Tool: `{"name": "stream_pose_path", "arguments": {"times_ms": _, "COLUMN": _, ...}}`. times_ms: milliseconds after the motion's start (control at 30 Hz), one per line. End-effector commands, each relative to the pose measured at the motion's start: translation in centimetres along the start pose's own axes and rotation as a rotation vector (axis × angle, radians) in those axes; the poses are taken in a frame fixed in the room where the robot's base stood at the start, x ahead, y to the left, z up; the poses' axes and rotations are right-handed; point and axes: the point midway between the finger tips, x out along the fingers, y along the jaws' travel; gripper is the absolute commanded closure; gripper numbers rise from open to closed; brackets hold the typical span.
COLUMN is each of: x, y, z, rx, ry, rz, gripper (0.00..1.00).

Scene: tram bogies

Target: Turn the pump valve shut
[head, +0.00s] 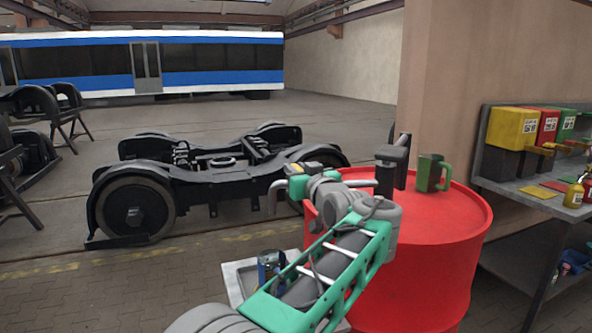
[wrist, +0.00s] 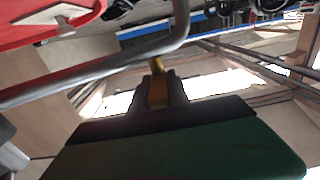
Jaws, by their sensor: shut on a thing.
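The pump stands on the red drum (head: 440,215). Its dark upright post and head (head: 392,155) show at the back, and its grey spout pipe (head: 352,184) runs left and bends down at the end. The spout also crosses the wrist view (wrist: 100,72). The yellow valve lever (wrist: 157,92) sits by the pipe and points along my fingers. My gripper (wrist: 158,80) is shut on the lever, with a dark finger on each side. In the head view my gripper (head: 303,172) is at the spout, partly hidden by my wrist. The valve body is mostly hidden.
A green jug (head: 433,172) stands on the drum, right of the pump. A blue can (head: 270,266) stands below the spout end on a light surface (head: 234,278). A shelf (head: 535,200) with coloured bins is at right. A black bogie (head: 200,185) stands behind.

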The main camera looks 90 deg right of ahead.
Motion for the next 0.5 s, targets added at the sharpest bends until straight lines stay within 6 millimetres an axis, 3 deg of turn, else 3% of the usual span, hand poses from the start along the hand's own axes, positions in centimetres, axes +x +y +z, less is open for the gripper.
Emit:
{"name": "stream_pose_path", "arguments": {"times_ms": 200, "x": 0.04, "y": -0.04, "z": -0.12, "rx": -0.001, "ry": 0.002, "rz": 0.0, "gripper": 1.0}}
{"name": "stream_pose_path", "arguments": {"times_ms": 233, "x": 0.05, "y": -0.05, "z": -0.12, "rx": -0.001, "ry": 0.002, "rz": 0.0, "gripper": 0.76}}
{"name": "stream_pose_path", "arguments": {"times_ms": 500, "x": 0.02, "y": -0.01, "z": -0.07, "rx": 0.0, "ry": 0.001, "rz": 0.001, "gripper": 0.56}}
